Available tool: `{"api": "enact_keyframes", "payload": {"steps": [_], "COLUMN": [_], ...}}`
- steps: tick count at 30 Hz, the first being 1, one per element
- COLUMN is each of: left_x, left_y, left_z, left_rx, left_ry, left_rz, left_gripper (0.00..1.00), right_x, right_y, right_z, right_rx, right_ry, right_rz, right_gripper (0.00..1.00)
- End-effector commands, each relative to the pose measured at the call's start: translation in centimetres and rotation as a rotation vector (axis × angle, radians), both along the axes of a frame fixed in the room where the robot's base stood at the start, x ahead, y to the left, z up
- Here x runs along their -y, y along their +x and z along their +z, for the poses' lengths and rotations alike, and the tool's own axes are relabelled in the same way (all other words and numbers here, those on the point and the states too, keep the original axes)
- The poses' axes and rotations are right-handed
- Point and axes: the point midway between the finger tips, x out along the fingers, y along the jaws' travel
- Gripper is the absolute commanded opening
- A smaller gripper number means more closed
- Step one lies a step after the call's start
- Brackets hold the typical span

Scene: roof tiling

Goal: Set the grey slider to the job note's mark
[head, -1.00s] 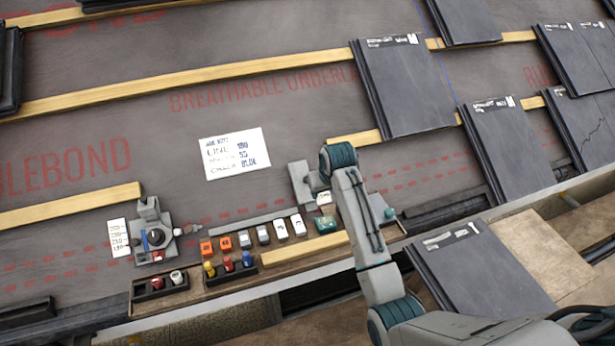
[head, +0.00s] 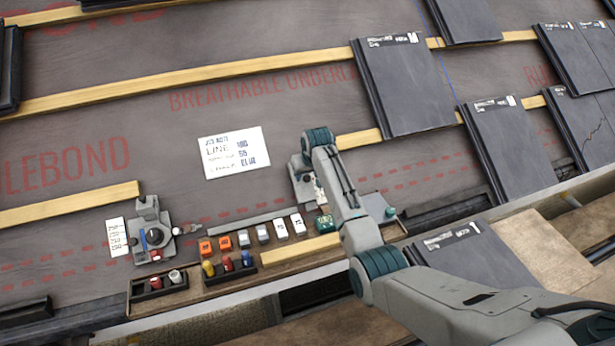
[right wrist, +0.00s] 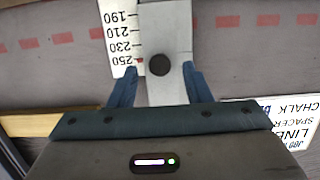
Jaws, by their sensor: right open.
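The grey slider (right wrist: 168,35), a flat bar with a round black knob, shows in the right wrist view beside a white scale (right wrist: 119,35) reading 190 to 250. A small red mark sits by the 250 end. My right gripper (right wrist: 160,78) is open, its blue fingers on either side of the bar near the knob; I cannot tell whether they touch it. In the head view my right gripper (head: 312,183) hides much of that bar. The white job note (head: 234,152) lies left of it, listing line, spacer and chalk; its line figure is blurred, perhaps 180 or 190. My left gripper is out of view.
A grey device with a dial (head: 153,237) stands at left beside another scale card (head: 117,237). Dark tiles (head: 404,88) lie at right. Bare underlay surrounds the note.

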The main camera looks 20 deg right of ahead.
Motion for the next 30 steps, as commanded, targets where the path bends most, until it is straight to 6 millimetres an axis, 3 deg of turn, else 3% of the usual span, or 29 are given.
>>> {"api": "enact_keyframes", "payload": {"steps": [4, 13, 20, 27, 30], "left_x": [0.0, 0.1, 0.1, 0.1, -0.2], "left_y": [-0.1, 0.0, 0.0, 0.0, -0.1], "left_z": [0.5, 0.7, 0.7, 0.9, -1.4], "left_rx": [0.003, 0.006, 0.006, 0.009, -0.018], "left_ry": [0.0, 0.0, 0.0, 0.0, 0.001], "left_rz": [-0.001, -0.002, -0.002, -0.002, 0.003], "left_gripper": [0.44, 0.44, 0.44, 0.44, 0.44], "right_x": [0.0, 0.0, 0.0, 0.0, 0.0], "right_y": [0.3, 0.4, 0.4, 0.2, -0.2], "right_z": [-0.9, -1.1, -1.1, -1.1, -1.3], "right_rx": [0.0, 0.0, 0.0, -0.001, -0.003], "right_ry": [0.0, 0.0, 0.0, 0.0, 0.0], "right_rz": [0.0, 0.0, 0.0, 0.0, 0.0], "right_gripper": [0.44, 0.44, 0.0, 0.0, 0.0]}}
